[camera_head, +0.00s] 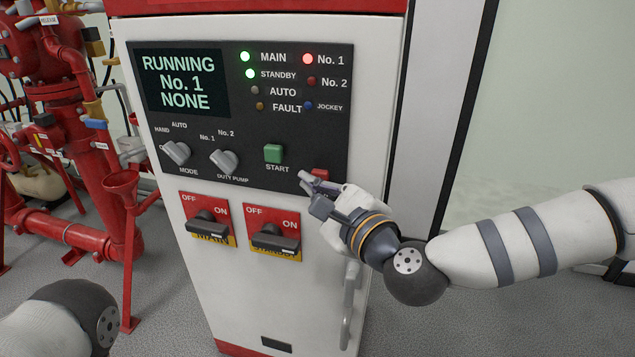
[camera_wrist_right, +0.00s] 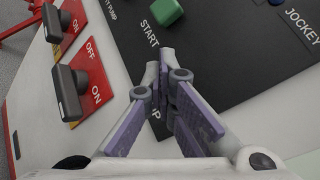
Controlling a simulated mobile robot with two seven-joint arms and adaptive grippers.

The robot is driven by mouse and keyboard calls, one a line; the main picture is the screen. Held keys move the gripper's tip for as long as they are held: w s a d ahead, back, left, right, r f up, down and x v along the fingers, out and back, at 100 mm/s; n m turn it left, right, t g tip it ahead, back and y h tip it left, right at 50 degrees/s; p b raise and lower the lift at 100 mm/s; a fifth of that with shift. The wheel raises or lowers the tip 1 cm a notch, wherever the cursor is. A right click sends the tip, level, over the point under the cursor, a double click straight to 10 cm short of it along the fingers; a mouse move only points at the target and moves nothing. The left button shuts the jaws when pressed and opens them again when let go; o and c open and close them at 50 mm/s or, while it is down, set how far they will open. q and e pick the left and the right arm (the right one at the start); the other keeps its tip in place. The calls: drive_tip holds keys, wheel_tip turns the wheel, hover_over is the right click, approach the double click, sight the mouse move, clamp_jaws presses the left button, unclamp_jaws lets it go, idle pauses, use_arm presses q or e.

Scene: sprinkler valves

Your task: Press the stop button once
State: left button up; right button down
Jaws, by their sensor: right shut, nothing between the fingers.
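The red stop button (camera_head: 320,174) sits on the dark panel right of the green START button (camera_head: 273,153). My right gripper (camera_head: 305,181) is shut and empty, its fingertips at the panel just below and left of the red button. Its body hides the button's lower part and label. In the right wrist view, the shut fingers (camera_wrist_right: 167,62) cover the red button, and only the letters "OP" show beside them. I cannot tell whether the fingertips touch the button or panel. My left gripper is out of view; only part of that arm shows at the lower left.
The display (camera_head: 181,82) reads "RUNNING No. 1 NONE". MAIN, STANDBY and No. 1 lamps are lit. Two grey knobs are left of START. Two red OFF/ON switches (camera_head: 274,234) and a door handle (camera_head: 350,305) are below. Red pipes (camera_head: 60,235) stand at left.

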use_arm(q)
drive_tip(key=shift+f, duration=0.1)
use_arm(e)
drive_tip(key=shift+w+d, duration=0.1)
drive_tip(key=shift+w, duration=0.15)
idle(0.3)
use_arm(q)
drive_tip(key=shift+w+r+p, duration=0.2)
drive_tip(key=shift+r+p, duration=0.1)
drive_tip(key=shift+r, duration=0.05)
use_arm(e)
drive_tip(key=shift+s+a, duration=0.2)
drive_tip(key=shift+s, duration=0.45)
drive_tip(key=shift+s+a, duration=0.2)
drive_tip(key=shift+s, duration=0.4)
